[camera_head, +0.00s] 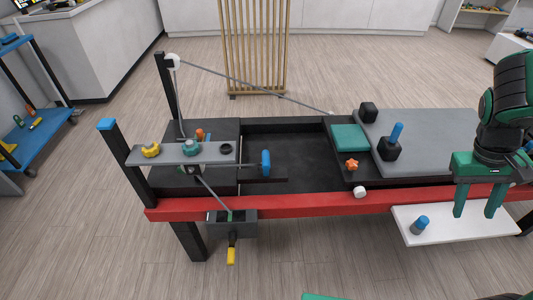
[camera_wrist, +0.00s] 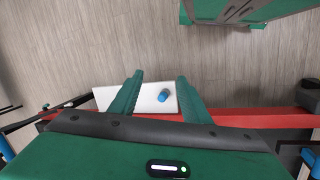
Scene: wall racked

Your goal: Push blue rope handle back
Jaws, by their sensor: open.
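No handle is plainly marked as the rope handle. A blue disc-like piece (camera_head: 266,162) sits on a thin rod at the middle left of the black frame. A blue upright peg (camera_head: 397,132) stands in a black block on the grey platform. A short blue cylinder (camera_head: 421,222) is on the white shelf, and it also shows in the wrist view (camera_wrist: 164,96). I cannot tell which of these is the handle. My gripper (camera_head: 475,214) is open, empty and pointing down at the right, near the red rail. In the wrist view its fingers (camera_wrist: 160,78) flank the cylinder's image; contact does not show.
A grey cord (camera_head: 250,88) slopes from a white pulley (camera_head: 173,62) to the frame. A yellow handle (camera_head: 231,256) hangs at the left. The floor in front is clear.

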